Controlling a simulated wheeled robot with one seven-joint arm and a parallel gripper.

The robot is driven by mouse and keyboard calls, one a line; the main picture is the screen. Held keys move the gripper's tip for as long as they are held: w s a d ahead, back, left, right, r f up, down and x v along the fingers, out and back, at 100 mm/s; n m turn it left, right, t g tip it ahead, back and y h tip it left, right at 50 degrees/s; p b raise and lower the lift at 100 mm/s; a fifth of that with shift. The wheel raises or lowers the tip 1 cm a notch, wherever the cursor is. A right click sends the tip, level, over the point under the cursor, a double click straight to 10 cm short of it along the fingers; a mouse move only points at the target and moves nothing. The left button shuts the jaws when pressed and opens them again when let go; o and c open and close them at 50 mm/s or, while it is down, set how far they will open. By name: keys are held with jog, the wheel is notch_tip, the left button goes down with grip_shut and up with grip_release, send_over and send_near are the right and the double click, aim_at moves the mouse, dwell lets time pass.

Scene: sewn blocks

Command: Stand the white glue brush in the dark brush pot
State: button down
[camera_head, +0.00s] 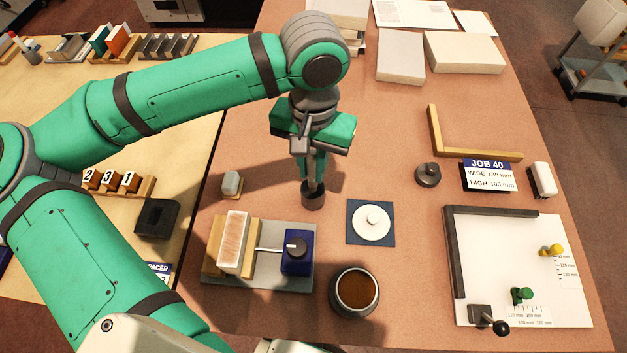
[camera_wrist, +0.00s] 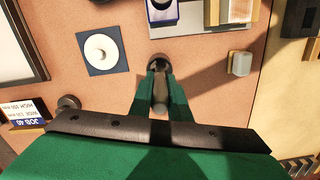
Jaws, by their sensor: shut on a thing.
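My gripper (camera_head: 312,178) is shut on the glue brush, a pale, narrow upright piece (camera_head: 312,166) mostly hidden between the green fingers. In the wrist view the fingers (camera_wrist: 160,100) close around it, and it looks greyish in shade (camera_wrist: 160,90). The dark brush pot (camera_head: 313,198) stands on the brown table directly below the fingertips, and its round mouth shows in the wrist view (camera_wrist: 158,62). The brush's lower end lines up with the pot mouth. I cannot tell how far it reaches inside.
A pot of brown glue (camera_head: 354,312) stands in front. A white disc on a blue square (camera_head: 371,223) lies right of the brush pot. A grey fixture with a wood-edged block (camera_head: 233,242) and blue box (camera_head: 297,262) is front left. A small grey block (camera_head: 232,183) sits left.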

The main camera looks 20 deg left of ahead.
aim_at(314, 151)
jog(key=shift+f, duration=2.45)
jog(key=shift+f, duration=0.1)
jog(key=c, duration=1.7)
grip_release()
jog(key=shift+o, duration=0.2)
jog(key=r, duration=1.2)
jog(key=shift+w+r, duration=0.15)
jog(key=shift+w, duration=0.05)
jog(key=shift+w, duration=0.1)
